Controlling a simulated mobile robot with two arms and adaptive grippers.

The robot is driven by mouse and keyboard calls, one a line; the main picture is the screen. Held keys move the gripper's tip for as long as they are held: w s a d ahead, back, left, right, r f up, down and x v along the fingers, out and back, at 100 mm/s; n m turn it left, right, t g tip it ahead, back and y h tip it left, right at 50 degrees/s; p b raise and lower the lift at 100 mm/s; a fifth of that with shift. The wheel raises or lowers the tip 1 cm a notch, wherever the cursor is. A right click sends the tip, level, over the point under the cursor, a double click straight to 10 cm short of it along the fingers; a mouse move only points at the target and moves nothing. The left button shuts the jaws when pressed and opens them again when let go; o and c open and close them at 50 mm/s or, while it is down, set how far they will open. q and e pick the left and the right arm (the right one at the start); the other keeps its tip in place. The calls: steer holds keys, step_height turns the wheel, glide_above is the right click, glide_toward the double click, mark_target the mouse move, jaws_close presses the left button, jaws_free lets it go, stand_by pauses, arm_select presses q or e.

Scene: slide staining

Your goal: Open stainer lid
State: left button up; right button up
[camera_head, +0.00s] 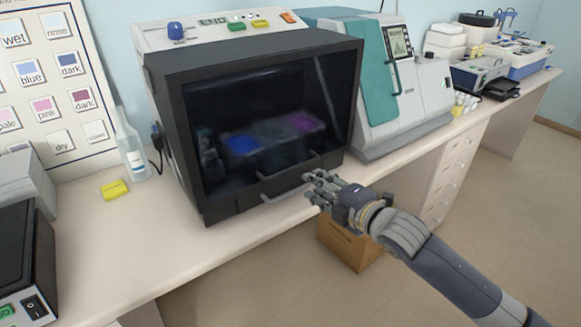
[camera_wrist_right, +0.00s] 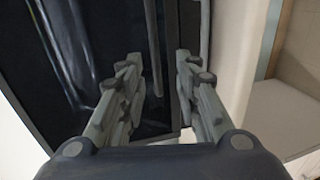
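The stainer (camera_head: 190,70) is a dark box on the bench, with a glass front lid (camera_head: 270,95) that looks closed. Blue and magenta patches show dimly through the glass. A thin bar handle (camera_head: 283,191) runs along the lid's lower front edge. My right gripper (camera_head: 313,187) is at the right end of this handle. In the right wrist view its two fingers (camera_wrist_right: 158,60) are spread apart, with a slim dark bar between or just beyond them. I cannot tell whether they touch it. My left gripper is out of view.
A teal and white machine (camera_head: 400,85) stands close right of the stainer. A bottle (camera_head: 130,150) and a yellow block (camera_head: 115,189) are at its left. A cardboard box (camera_head: 350,243) is on the floor below the bench. The bench strip in front is clear.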

mark_target(293, 170)
steer(key=x, duration=0.3)
steer(key=p+x, duration=0.1)
steer(key=x, duration=0.1)
steer(key=r+x, duration=0.1)
steer(key=x, duration=0.2)
steer(key=shift+w+a+f, duration=0.15)
steer(key=shift+w+a, duration=0.1)
steer(key=shift+a, duration=0.15)
steer(key=shift+w+a+f+p, duration=0.2)
steer(key=shift+w+a+p, duration=0.15)
steer(key=shift+w, duration=0.15)
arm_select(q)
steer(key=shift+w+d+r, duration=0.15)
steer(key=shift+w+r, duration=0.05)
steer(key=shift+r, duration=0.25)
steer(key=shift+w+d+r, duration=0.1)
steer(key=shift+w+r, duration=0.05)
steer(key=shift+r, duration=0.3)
arm_select(e)
steer(key=shift+w+a, duration=0.2)
steer(key=shift+w, duration=0.05)
steer(key=shift+f, duration=0.1)
jaws_close()
